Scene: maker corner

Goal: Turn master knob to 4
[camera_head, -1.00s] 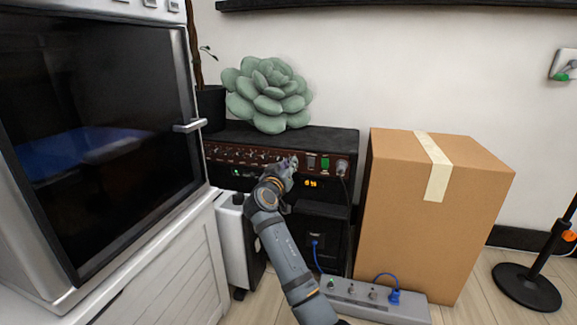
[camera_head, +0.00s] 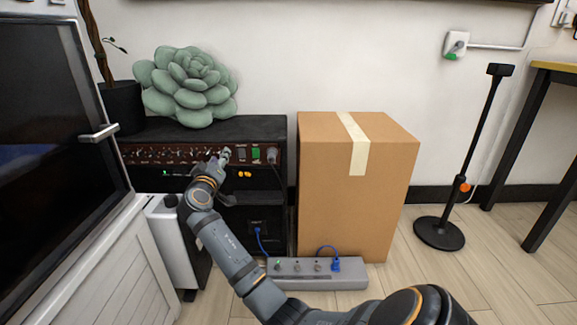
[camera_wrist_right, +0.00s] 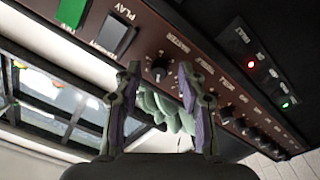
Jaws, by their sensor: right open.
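The black amplifier (camera_head: 215,134) stands against the wall with a brown control panel and a row of knobs. In the right wrist view the black master knob (camera_wrist_right: 160,69), beside a label reading "MASTER", appears between my two fingertips. I cannot read its pointer setting. My right gripper (camera_head: 224,155) is at the right part of the panel in the head view and hides the knob there. In the wrist view the right gripper (camera_wrist_right: 161,80) is open, one finger on each side of the knob; contact is not clear. My left gripper is not in view.
A green switch (camera_head: 256,154) sits right of the gripper. A succulent (camera_head: 190,88) is on the amplifier. A cardboard box (camera_head: 350,200) stands to the right, a power strip (camera_head: 345,282) lies in front, and a white cabinet (camera_head: 110,270) is at left.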

